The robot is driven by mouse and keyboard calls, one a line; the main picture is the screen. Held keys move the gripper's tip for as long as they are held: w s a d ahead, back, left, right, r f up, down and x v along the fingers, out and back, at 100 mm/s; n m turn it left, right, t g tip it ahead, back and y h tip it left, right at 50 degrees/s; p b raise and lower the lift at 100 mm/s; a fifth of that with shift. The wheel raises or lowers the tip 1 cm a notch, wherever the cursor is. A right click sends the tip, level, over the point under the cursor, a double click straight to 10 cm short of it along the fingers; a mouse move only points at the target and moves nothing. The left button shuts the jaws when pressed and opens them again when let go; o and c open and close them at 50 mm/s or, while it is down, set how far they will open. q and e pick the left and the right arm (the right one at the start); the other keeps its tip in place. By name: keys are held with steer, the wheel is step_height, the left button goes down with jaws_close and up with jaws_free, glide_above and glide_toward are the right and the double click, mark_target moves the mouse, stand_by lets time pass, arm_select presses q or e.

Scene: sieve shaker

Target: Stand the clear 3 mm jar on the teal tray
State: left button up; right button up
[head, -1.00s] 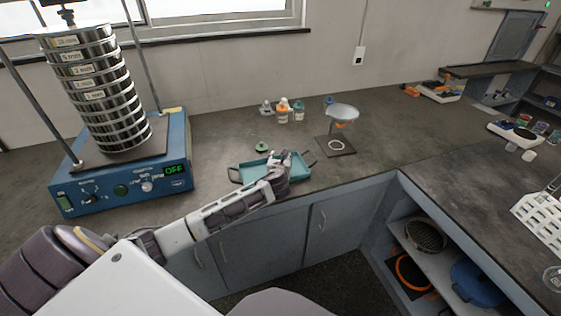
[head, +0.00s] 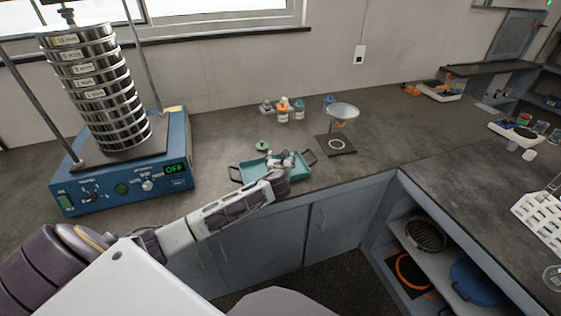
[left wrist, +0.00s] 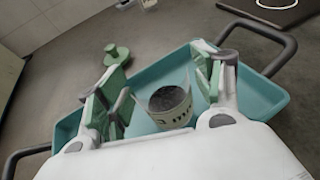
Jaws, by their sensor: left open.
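The clear jar (left wrist: 168,104) has dark grains inside and a pale label with partly legible dark lettering. In the left wrist view it appears upright on the floor of the teal tray (left wrist: 262,92). The tray (head: 240,172) also shows in the head view on the bench's front edge. My left gripper (left wrist: 165,84) is open, with one green-padded finger on each side of the jar and gaps visible. In the head view my left gripper (head: 281,160) is over the tray and largely hides the jar. My right gripper is out of view.
A green knobbed object (head: 262,146) stands just behind the tray. Several small bottles (head: 284,111) stand further back. A funnel stand (head: 337,144) is right of the tray. The blue sieve shaker (head: 125,180), reading OFF, fills the left.

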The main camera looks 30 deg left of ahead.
arm_select(q)
steer(key=shift+r, duration=0.2)
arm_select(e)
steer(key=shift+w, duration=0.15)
arm_select(q)
steer(key=shift+s+d, duration=0.15)
steer(key=shift+s, duration=0.1)
steer(key=shift+s+d+r, duration=0.25)
steer(key=shift+s+d, duration=0.05)
steer(key=shift+s, duration=0.25)
steer(key=p+v, duration=0.1)
steer(key=v, duration=0.6)
steer(key=shift+s+d+r, duration=0.1)
steer(key=shift+s+r, duration=0.05)
steer(key=shift+s, duration=0.15)
steer(key=shift+v, duration=1.15)
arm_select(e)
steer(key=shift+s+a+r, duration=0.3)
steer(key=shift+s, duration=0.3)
